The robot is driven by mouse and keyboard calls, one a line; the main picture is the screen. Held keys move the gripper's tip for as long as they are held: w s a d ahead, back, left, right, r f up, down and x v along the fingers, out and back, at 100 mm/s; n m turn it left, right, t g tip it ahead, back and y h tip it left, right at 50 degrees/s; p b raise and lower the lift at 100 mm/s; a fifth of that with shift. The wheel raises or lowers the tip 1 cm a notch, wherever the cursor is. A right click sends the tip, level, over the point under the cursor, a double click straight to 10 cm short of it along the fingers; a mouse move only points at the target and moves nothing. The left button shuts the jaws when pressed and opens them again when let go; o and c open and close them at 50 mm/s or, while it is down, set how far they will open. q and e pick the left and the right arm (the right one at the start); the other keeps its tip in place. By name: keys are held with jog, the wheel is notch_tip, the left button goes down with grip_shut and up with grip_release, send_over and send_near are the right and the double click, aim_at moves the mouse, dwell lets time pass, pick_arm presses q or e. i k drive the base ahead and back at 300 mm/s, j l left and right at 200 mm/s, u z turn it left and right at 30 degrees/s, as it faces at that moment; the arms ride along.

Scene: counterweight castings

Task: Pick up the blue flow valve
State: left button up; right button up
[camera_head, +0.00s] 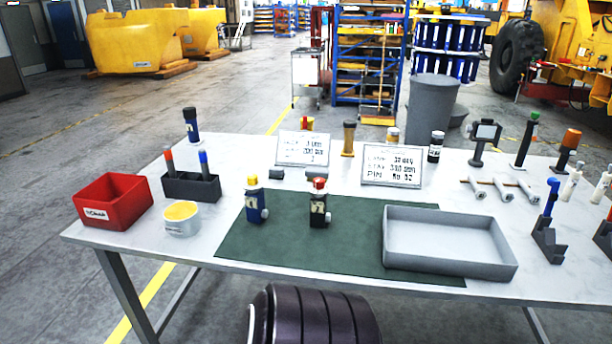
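The blue flow valve (254,205) stands upright on the left part of the green mat (300,250). It has a dark blue body, a yellow cap, a small label and a pale round knob on its right side. A similar black valve (318,207) with a red cap stands upright to its right, apart from it. Neither of my grippers shows in the head view, and nothing touches the blue valve.
A grey tray (450,268) covers the mat's right end. A red bin (112,206), a round tub (182,226) and a dark pen holder (191,188) stand left. Two sign plates (392,178) stand behind the valves. Tools and stands crowd the right side.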

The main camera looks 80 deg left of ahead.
aim_at(256, 212)
jog(key=u, duration=3.05)
